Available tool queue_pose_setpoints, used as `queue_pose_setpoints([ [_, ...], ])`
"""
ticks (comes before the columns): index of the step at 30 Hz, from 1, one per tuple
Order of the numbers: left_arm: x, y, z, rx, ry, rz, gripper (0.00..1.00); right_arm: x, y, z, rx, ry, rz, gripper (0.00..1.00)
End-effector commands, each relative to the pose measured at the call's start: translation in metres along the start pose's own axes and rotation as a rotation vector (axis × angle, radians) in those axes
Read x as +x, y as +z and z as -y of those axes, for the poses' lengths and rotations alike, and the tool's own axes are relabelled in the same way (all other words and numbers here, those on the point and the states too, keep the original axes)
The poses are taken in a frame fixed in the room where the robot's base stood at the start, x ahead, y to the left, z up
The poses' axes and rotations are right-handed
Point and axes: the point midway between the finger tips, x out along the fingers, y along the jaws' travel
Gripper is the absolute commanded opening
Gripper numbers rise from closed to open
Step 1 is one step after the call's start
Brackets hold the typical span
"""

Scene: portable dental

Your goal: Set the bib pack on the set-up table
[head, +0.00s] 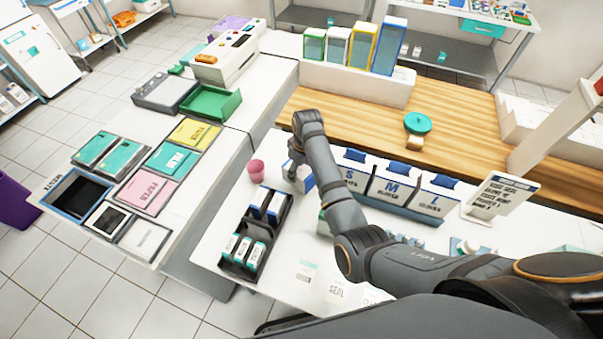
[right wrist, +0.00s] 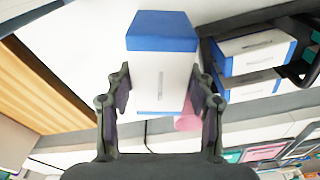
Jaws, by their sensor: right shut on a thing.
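A white pack with blue ends (right wrist: 162,75), which looks like the bib pack, is between the fingers of my right gripper (right wrist: 160,95). The gripper is shut on its sides. In the head view my right gripper (head: 297,160) is above the white counter, right of the pink cup, and partly hides the pack (head: 303,182). I cannot tell whether the pack touches the counter. Two similar blue-and-white packs (head: 267,203) stand in a black rack (head: 240,262). The frames do not label the set-up table; a white table (head: 183,210) with coloured trays stands at left. My left gripper is out of view.
The pink cup (head: 256,170) stands behind the rack. Boxes marked S, M and L (head: 391,182) stand right of my gripper. A green tray (head: 212,104) and a white machine (head: 228,60) occupy the left table's back. Its strip beside the coloured trays is bare.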

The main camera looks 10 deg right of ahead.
Motion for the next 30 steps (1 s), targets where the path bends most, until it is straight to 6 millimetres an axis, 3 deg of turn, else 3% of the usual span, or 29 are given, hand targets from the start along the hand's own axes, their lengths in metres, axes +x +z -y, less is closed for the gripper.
queue_pose_setpoints([
  [7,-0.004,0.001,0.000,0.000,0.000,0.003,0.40,0.033,0.005,0.000,0.000,0.000,0.002,0.21],
  [15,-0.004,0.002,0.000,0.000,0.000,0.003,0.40,0.037,0.005,0.000,0.001,0.000,0.000,0.21],
  [16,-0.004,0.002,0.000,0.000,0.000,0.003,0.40,0.037,0.005,0.000,0.001,0.000,0.001,0.57],
  [20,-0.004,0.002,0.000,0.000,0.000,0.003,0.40,0.037,0.005,0.000,0.001,0.000,0.001,0.74],
  [21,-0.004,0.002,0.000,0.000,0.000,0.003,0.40,0.037,0.005,0.000,0.001,0.000,0.001,0.78],
  [30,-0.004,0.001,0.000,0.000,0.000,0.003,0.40,0.035,0.005,0.000,0.001,0.000,0.000,0.78],
])
